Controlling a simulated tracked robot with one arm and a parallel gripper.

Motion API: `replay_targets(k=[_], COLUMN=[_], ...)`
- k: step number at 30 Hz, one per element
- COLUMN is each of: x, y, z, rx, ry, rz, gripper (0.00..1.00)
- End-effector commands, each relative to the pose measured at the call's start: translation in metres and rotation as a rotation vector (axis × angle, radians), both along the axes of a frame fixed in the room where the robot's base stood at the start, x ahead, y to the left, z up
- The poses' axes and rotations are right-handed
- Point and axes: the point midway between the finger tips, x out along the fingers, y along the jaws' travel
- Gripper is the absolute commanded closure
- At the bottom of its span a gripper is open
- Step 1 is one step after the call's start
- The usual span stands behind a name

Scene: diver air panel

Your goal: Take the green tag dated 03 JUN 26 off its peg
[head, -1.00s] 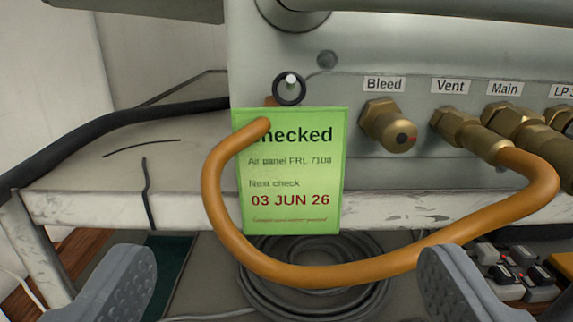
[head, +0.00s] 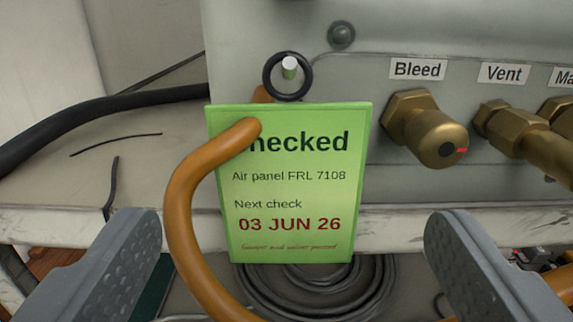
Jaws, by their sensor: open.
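The green tag (head: 300,190) dated 03 JUN 26 hangs by a black ring (head: 287,76) on a short pale peg (head: 289,66) on the grey panel. An orange hose (head: 183,210) loops in front of the tag's left side and covers the start of the word at its top. My gripper (head: 290,240) is open and empty. Its two grey fingers stand apart to the left and right of the tag's lower part, nearer the camera, and do not touch it.
The brass Bleed valve (head: 425,128) juts out right of the tag, with the Vent fitting (head: 520,128) beyond it. A black hose (head: 110,115) lies at left. Coiled grey hose (head: 320,285) lies below the pale shelf edge (head: 400,228).

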Motion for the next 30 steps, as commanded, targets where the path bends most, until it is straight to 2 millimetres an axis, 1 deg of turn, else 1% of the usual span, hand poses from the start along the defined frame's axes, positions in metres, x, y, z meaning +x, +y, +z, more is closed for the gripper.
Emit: replay_targets(k=[4,14,30], x=[0.01,0.019,0.059], y=[-0.002,-0.001,-0.001], z=[-0.001,-0.001,-0.004], rx=[0.0,0.002,0.001], ry=[0.002,-0.001,0.001], rz=[-0.002,-0.001,-0.002], gripper=[0.18,0.18,0.18])
